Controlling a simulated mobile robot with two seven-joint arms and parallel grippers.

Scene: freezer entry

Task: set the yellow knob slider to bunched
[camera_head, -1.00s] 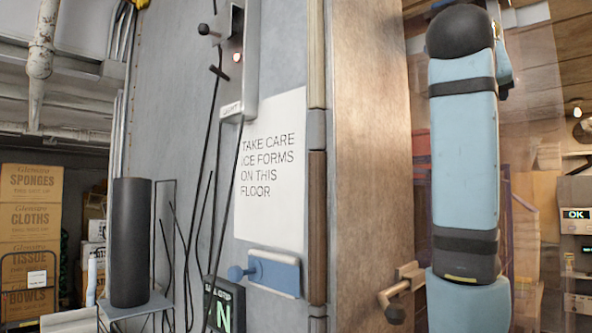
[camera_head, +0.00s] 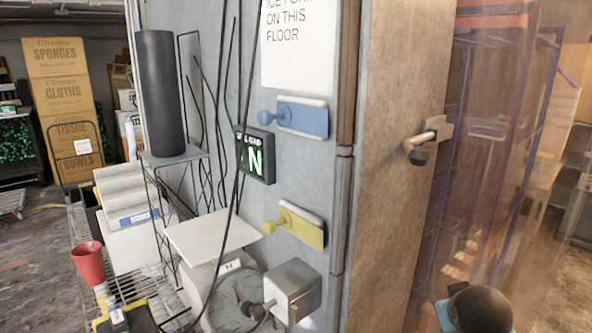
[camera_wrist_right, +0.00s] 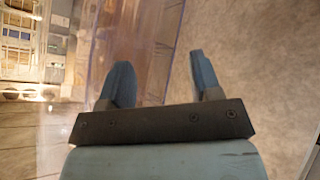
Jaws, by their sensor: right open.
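The yellow knob slider (camera_head: 302,231) is on the grey wall in the head view, below a blue knob slider (camera_head: 305,119). It is a yellow plate with a pale upper edge, and its round knob (camera_head: 269,227) sticks out toward the left end. I cannot read any marking for bunched. In the right wrist view my right gripper (camera_wrist_right: 162,84) is open, with two blue-grey fingers apart and nothing between them. It is away from the slider, which does not show in that view. My left gripper is not in view.
A metal box with a knob (camera_head: 292,290) and a round dial (camera_head: 236,298) sit below the slider. A lit N sign (camera_head: 255,155) and hanging black cables are to its left. A handle (camera_head: 428,140) juts from the brown panel at right. A clear strip curtain (camera_head: 500,150) hangs beyond.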

